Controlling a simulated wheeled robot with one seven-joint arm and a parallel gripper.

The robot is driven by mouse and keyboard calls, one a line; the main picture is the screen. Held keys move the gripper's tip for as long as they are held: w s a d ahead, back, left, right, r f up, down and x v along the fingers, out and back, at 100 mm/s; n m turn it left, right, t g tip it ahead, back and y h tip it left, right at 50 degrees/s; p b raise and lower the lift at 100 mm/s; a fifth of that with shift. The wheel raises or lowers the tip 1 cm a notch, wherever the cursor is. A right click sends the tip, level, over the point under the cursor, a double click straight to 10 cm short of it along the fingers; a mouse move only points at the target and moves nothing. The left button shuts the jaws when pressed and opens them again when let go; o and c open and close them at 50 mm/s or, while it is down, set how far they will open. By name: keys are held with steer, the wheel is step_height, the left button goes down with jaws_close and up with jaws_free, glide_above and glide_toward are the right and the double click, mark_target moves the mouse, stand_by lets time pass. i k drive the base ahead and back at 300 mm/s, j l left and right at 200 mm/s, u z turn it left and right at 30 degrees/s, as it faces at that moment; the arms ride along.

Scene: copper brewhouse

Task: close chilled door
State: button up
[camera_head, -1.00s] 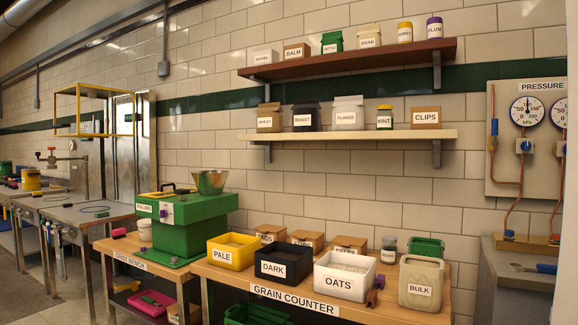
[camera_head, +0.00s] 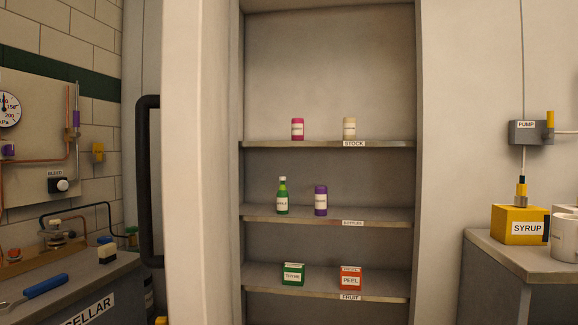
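A tall pale door (camera_head: 187,170) stands open on the left of a shelved cabinet, seen nearly edge-on. Its long black handle (camera_head: 143,190) is on the left side of it. No "chilled" label is readable in view. The cabinet interior (camera_head: 330,60) is uncovered, with shelves labelled STOCK (camera_head: 300,144), BOTTLES (camera_head: 300,213) and FRUIT (camera_head: 318,290). My gripper is not in view.
Jars, a green bottle (camera_head: 282,197) and small boxes stand on the shelves. A CELLAR bench (camera_head: 125,275) with a blue-handled tool (camera_head: 45,286) is at left. At right, a counter (camera_head: 490,248) holds a yellow SYRUP box (camera_head: 518,224) and white vessels.

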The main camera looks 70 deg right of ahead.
mark_target(193, 101)
steer(key=i+j+z, duration=0.1)
steer(key=z, duration=0.3)
steer(key=i+j+z, duration=0.1)
steer(key=z, duration=0.3)
steer(key=i+j+z, duration=0.15)
steer(key=z, duration=0.25)
steer(key=j+z, duration=0.25)
steer(key=z, duration=0.15)
steer(key=i+j+z, duration=0.1)
steer(key=z, duration=0.35)
steer(key=k+j+z, duration=0.2)
steer(key=k+j, duration=0.05)
steer(key=k, duration=0.1)
